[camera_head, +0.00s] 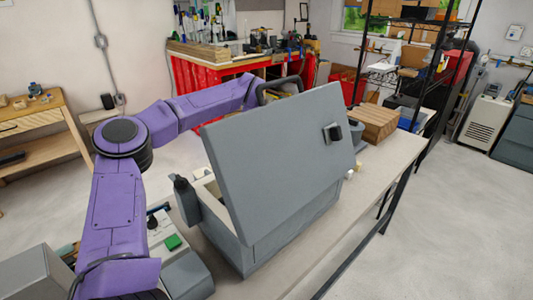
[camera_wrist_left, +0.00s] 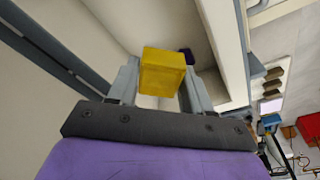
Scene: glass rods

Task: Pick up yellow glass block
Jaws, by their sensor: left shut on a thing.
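The yellow glass block (camera_wrist_left: 162,75) shows in the left wrist view as a bright yellow block. My left gripper (camera_wrist_left: 160,88) is shut on it, with one grey finger on each side. Pale walls surround the block and gripper in that view, which look like the inside of the grey box (camera_head: 240,250). In the head view my purple left arm reaches behind the box's tilted grey lid (camera_head: 270,150), which hides the gripper and the block. Whether the block touches the box floor cannot be told. My right gripper is not in view.
The grey box stands on a pale bench (camera_head: 375,185) with its lid raised. A small dark purple thing (camera_wrist_left: 187,55) lies beyond the block. A wooden box (camera_head: 375,123) stands on the bench behind. A device with a green button (camera_head: 172,242) is left of the box.

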